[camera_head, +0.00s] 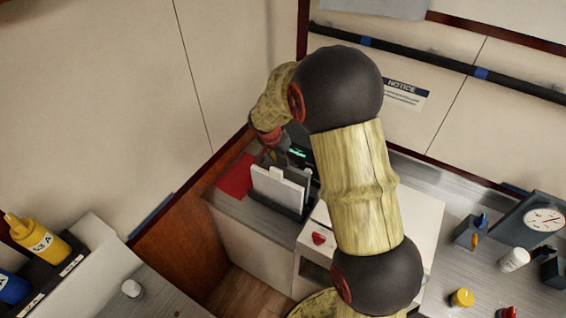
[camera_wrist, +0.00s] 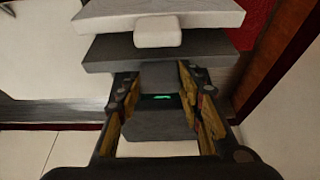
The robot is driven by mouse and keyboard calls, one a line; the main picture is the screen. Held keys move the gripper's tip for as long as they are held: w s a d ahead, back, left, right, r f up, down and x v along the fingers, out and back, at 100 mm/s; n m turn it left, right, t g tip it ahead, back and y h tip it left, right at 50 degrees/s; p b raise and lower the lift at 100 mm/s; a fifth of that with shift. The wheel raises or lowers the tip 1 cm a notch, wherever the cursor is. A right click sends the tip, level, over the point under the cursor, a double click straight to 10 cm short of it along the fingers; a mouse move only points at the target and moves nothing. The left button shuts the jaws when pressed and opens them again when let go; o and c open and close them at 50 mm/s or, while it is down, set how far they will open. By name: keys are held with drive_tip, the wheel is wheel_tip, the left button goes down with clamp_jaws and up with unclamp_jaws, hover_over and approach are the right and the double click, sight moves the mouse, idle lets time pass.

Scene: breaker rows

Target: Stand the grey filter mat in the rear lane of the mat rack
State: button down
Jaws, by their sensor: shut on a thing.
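My gripper (camera_head: 272,152) is over the mat rack on the far counter. In the wrist view its fingers (camera_wrist: 158,78) are shut on the tab of the grey filter mat (camera_wrist: 108,54). A pale mat (camera_wrist: 160,14) with its own tab stands beside the grey one, with a narrow gap between them. In the head view the pale mat (camera_head: 277,191) stands upright in the dark mat rack (camera_head: 288,212). The grey mat is mostly hidden behind it there. I cannot tell whether the grey mat's lower edge sits in a lane.
A dark device with a green display (camera_head: 297,153) stands just behind the rack. A red patch (camera_head: 236,176) lies left of it, near the wall. A white cabinet (camera_head: 415,222) is on the right. Bottles and a gauge (camera_head: 543,220) stand farther off at the sides.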

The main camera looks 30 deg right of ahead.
drive_tip(key=shift+f, duration=1.1)
drive_tip(key=shift+f, duration=0.15)
drive_tip(key=c, duration=1.2)
unclamp_jaws()
